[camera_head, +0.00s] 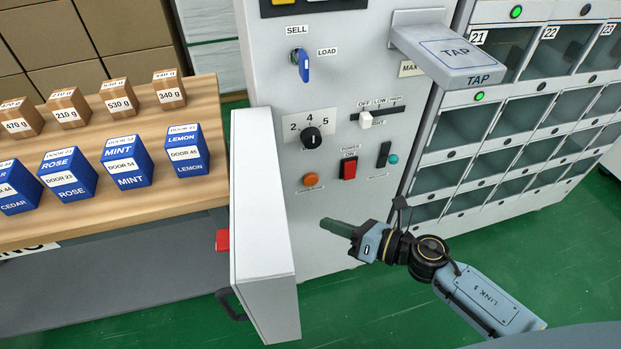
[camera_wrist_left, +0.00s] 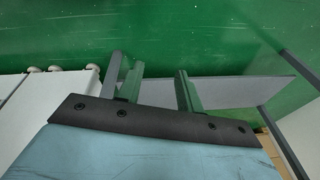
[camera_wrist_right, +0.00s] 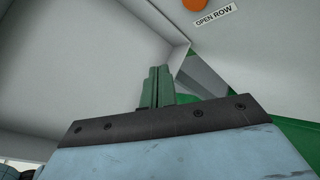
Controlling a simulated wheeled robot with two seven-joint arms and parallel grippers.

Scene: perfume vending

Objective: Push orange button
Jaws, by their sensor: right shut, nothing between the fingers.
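The round orange button (camera_head: 312,180) is on the grey machine's front panel, low and left of the red power switch. In the right wrist view the orange button (camera_wrist_right: 195,4) is cut by the top edge, above an "OPEN ROW" label. My right gripper (camera_head: 325,224) is shut and empty, below the button and slightly right of it in the head view, apart from it. Its closed fingers also show in the right wrist view (camera_wrist_right: 158,86). My left gripper (camera_wrist_left: 155,82) is open and empty in the left wrist view; it is not in the head view.
An open white door (camera_head: 262,230) stands left of the panel, close to the right gripper. The panel also has a red power switch (camera_head: 348,168), a black dial (camera_head: 311,138) and a blue key (camera_head: 303,66). A TAP reader (camera_head: 455,55) juts out above. Blue boxes (camera_head: 124,165) stand on a wooden counter.

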